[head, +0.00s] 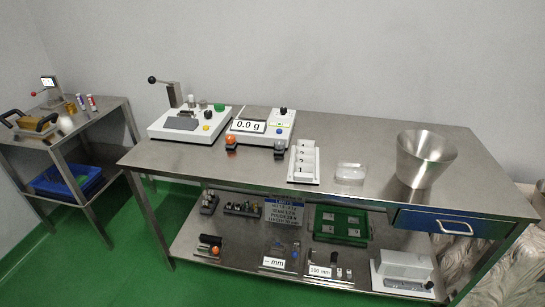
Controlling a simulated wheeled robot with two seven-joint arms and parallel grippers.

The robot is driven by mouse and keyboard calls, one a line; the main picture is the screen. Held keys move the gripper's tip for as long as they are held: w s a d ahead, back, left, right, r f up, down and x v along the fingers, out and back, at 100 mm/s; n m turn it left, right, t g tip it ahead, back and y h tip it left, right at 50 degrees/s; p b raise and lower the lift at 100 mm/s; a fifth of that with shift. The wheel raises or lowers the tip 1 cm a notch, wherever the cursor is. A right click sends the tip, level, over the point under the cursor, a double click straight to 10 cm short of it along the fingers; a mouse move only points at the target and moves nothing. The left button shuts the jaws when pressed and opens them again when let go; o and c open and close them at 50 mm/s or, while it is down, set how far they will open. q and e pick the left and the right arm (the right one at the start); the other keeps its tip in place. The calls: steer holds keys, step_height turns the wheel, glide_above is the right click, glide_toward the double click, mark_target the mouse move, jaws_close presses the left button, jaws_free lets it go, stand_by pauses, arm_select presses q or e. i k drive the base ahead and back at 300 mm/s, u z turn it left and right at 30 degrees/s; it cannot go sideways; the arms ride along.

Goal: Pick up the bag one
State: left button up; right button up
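A white rack (304,180) with compartments in a row stands on the steel table; the nearest compartment is marked 1. I cannot tell whether a bag lies in it. A small clear or whitish block-like thing (350,173) lies just right of the rack; I cannot tell whether it is a bag or a box. No thing is clearly labelled as bag one. Neither of my grippers shows in the head view.
The steel table (370,150) also holds a scale (262,124) reading 0.0 g, a lever device (188,122) and a steel funnel (424,156). Its lower shelf carries a green tray (341,239). A side table (68,128) stands left. Pale sacks lie at right.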

mark_target(300, 166)
steer(key=u, duration=0.1)
steer(key=i, duration=0.9)
steer(key=z, duration=0.35)
